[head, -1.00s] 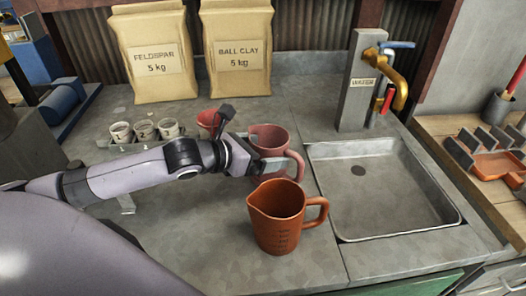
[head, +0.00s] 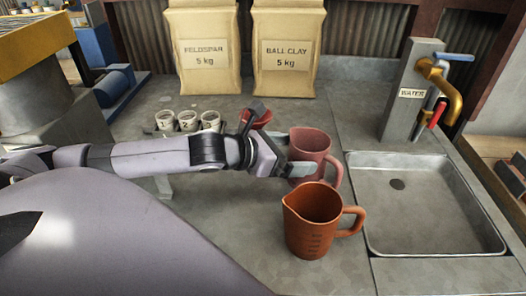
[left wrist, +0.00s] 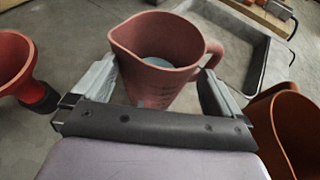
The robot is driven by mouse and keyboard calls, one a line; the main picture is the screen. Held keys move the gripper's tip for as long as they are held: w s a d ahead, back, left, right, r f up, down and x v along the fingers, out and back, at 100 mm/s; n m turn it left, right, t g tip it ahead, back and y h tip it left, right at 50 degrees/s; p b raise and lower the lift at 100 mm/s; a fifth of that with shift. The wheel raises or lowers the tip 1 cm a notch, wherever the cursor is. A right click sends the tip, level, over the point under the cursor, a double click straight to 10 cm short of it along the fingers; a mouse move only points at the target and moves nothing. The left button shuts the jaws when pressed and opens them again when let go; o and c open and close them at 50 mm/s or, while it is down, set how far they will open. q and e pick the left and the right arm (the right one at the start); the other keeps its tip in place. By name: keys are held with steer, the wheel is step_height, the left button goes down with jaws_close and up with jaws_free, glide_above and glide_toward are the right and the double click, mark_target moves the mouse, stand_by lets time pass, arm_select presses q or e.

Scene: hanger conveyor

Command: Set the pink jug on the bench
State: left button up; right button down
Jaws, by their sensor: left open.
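The pink jug (head: 312,147) stands upright on the grey bench (head: 225,240), left of the sink. Its handle points right, and a pale patch shows inside it in the left wrist view (left wrist: 160,62). My left gripper (head: 296,170) is open around the jug's side, one finger in front; the other is hidden in the head view. In the left wrist view, the jug sits between the two fingers (left wrist: 157,80), the right one close to the handle. Contact cannot be made out. My right gripper is out of view.
An orange measuring jug (head: 312,222) stands close in front of the pink one. A red vessel (left wrist: 25,70) is on the other side.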

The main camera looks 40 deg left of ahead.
arm_select(q)
steer(key=v, duration=0.3)
steer(key=shift+s+a+r, duration=0.25)
steer(key=shift+s+a, duration=0.3)
steer(key=shift+s, duration=0.1)
steer(key=shift+d+p+v, duration=0.15)
steer(key=shift+p+v, duration=0.8)
steer(key=shift+v, duration=0.05)
steer(key=shift+d+p+v, duration=0.1)
steer(key=shift+p+v, duration=0.8)
steer(key=shift+v, duration=0.05)
steer(key=shift+s+r, duration=0.1)
steer(key=shift+r, duration=0.1)
